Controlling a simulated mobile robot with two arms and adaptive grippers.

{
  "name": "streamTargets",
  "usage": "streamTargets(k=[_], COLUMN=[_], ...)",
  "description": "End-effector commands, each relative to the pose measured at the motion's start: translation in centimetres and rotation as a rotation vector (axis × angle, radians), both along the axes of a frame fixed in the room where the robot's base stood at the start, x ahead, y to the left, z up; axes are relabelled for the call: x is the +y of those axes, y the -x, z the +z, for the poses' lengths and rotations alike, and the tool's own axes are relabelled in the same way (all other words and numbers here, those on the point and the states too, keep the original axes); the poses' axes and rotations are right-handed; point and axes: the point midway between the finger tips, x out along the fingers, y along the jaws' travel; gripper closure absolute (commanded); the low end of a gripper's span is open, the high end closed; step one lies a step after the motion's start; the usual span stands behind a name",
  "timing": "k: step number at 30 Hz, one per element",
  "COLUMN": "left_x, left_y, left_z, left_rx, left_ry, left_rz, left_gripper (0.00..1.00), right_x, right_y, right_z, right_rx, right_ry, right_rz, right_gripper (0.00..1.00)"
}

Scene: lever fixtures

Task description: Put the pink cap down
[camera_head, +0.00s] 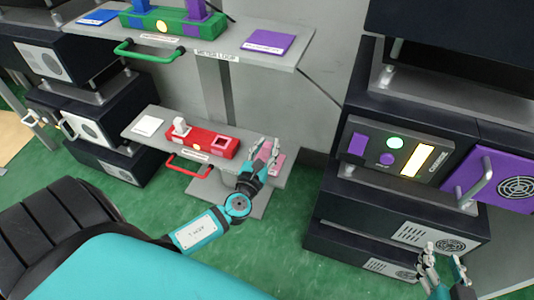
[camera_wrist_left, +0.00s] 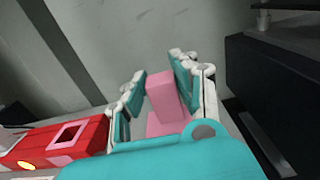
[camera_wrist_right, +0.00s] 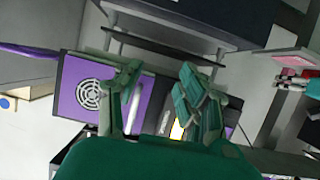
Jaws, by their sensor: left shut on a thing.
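The pink cap (camera_wrist_left: 167,96) is a block between the fingers of my left gripper (camera_wrist_left: 158,88), which is shut on it. In the head view my left gripper (camera_head: 265,150) is over the right end of the lower shelf, by a flat pink pad (camera_head: 278,163). The pad also shows below the cap in the left wrist view (camera_wrist_left: 158,125); I cannot tell whether the cap touches it. The red fixture (camera_head: 200,141), left of the gripper, has a pink-rimmed square opening. My right gripper (camera_head: 443,262) is open and empty; its spread fingers show in the right wrist view (camera_wrist_right: 155,90).
The lower grey shelf (camera_head: 150,124) also bears a white pad (camera_head: 147,125) and a white cap (camera_head: 180,127) on the fixture. A red handle (camera_head: 188,168) juts out in front. A dark cabinet (camera_head: 420,115) with a purple door (camera_head: 492,178) stands right.

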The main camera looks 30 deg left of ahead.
Motion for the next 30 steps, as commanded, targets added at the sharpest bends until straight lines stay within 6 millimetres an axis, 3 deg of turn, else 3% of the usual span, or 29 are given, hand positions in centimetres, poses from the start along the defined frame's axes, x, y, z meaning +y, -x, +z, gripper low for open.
streamTargets(k=[6,10,29,30], left_x=[0.0,0.0,0.0,0.0], left_y=[0.0,0.0,0.0,0.0], left_z=[-2.0,-2.3,-2.6,-2.6], left_rx=[-0.001,-0.001,-0.001,-0.001], left_ry=[-0.001,0.0,0.0,0.0], left_rz=[0.0,0.0,0.0,0.0], left_gripper=[0.99,0.99,0.99,0.69], right_x=[1.1,1.4,1.6,1.6], right_y=[-1.8,-2.0,-2.1,-2.1], right_z=[4.2,5.7,7.0,7.2], right_rx=[-0.258,-0.337,-0.405,-0.411], right_ry=[-0.063,-0.083,-0.1,-0.102], right_rz=[0.016,0.021,0.025,0.025], right_gripper=[0.6,0.6,0.6,0.6])
